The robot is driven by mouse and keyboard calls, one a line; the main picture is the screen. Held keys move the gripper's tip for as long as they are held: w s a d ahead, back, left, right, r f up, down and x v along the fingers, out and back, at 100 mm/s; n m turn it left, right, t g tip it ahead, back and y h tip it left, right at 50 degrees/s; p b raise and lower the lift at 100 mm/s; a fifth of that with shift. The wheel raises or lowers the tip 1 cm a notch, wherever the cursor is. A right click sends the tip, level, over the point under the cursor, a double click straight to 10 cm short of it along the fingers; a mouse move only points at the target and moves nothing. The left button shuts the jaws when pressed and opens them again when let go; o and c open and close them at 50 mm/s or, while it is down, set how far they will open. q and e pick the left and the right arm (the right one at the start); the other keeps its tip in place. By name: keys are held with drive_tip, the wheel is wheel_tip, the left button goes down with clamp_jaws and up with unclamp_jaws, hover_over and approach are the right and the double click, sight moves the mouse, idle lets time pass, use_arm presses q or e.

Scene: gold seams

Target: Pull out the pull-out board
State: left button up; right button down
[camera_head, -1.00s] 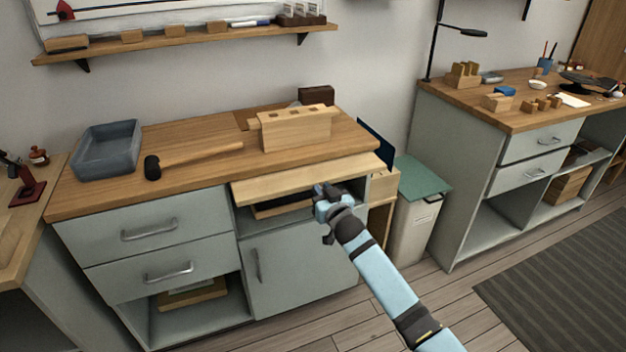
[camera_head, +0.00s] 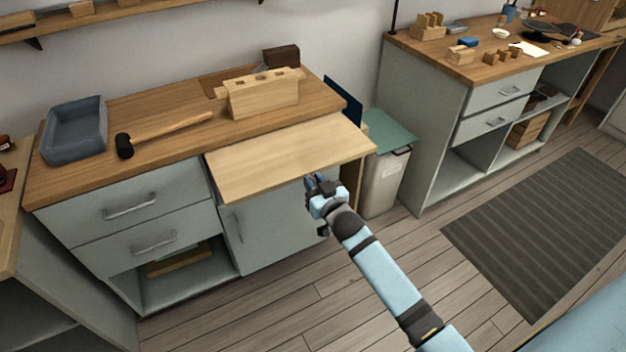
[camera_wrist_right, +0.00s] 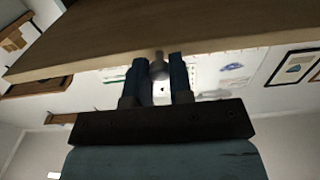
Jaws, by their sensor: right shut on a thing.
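The pull-out board (camera_head: 285,158) is a pale wooden panel that sticks out well beyond the front of the wooden workbench (camera_head: 140,152). My right gripper (camera_head: 318,184) is at the board's front edge, under its middle-right part. In the right wrist view the board's underside (camera_wrist_right: 190,25) spans the top, and a small round knob (camera_wrist_right: 159,68) sits between the fingers of my right gripper (camera_wrist_right: 160,75). The gripper is shut on this knob. My left gripper is not in view.
A mallet (camera_head: 165,134), a grey tray (camera_head: 75,130) and a wooden block with holes (camera_head: 262,97) lie on the bench top. A bin with a green lid (camera_head: 385,165) stands right of the board. The floor (camera_head: 290,290) in front is clear.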

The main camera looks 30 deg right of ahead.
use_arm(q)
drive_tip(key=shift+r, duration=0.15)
use_arm(e)
drive_tip(key=c, duration=1)
unclamp_jaws()
drive_tip(key=shift+s, duration=0.1)
use_arm(q)
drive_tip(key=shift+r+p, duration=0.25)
drive_tip(key=shift+p, duration=0.25)
use_arm(e)
drive_tip(key=s, duration=1.3)
drive_tip(key=shift+s+d, duration=0.25)
drive_tip(key=shift+s, duration=0.1)
